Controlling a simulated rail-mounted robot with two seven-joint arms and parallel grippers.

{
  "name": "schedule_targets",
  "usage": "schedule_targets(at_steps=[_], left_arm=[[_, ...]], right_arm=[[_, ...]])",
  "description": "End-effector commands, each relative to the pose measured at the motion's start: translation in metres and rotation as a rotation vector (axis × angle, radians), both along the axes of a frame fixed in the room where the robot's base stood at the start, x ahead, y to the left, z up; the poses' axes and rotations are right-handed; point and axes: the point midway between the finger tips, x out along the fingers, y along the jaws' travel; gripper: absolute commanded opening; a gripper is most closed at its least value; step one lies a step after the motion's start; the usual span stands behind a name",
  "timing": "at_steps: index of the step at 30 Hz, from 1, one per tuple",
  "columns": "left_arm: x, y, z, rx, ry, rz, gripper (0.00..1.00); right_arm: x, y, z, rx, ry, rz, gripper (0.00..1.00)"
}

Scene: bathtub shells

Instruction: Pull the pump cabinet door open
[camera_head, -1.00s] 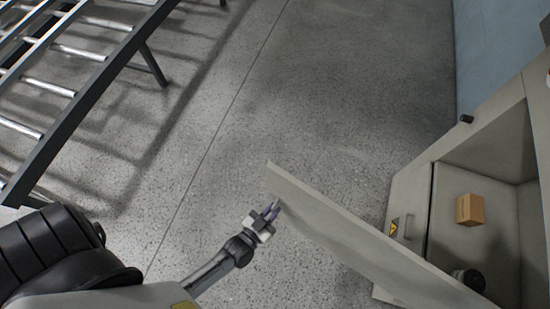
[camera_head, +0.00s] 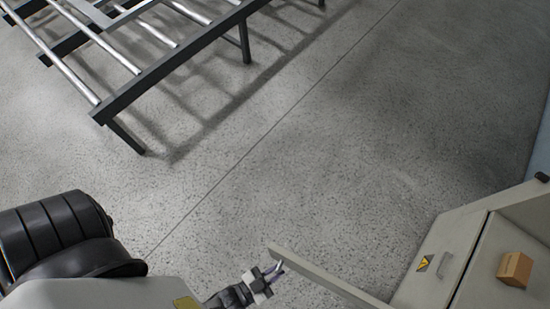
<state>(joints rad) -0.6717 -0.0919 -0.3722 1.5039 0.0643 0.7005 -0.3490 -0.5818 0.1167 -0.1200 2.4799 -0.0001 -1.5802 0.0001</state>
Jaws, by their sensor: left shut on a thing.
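The pump cabinet (camera_head: 470,262) is a beige box at the lower right. Its door (camera_head: 325,281) stands open, reaching out to the left, with its free upper edge near the picture's bottom centre. Most of the door is cut off by the bottom edge. My left gripper (camera_head: 274,270) is at the door's free end and is shut on it. Whether it holds a handle or the panel edge is too small to tell. My right gripper is not in view.
A yellow warning label (camera_head: 425,263) is on the cabinet beside the opening. A roller conveyor frame (camera_head: 180,60) stands at the upper left. The speckled floor (camera_head: 330,150) between is clear.

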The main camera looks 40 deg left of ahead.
Motion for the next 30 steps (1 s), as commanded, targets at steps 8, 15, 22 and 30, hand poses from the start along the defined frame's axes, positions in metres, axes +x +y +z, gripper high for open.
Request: schedule_targets(at_steps=[8, 15, 22, 30], left_arm=[[-0.0038, -0.0040, -0.0015, 0.008, 0.003, -0.009, 0.00], [-0.0039, -0.0040, -0.0019, 0.008, 0.005, -0.009, 0.00], [-0.0035, -0.0037, -0.0014, 0.004, 0.003, -0.008, 0.35], [-0.0041, -0.0032, -0.0010, 0.003, 0.003, -0.007, 0.37]], right_arm=[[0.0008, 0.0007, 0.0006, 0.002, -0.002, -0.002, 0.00], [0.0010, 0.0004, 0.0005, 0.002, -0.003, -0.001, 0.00], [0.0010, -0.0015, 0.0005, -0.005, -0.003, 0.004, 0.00], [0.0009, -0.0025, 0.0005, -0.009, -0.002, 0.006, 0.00]])
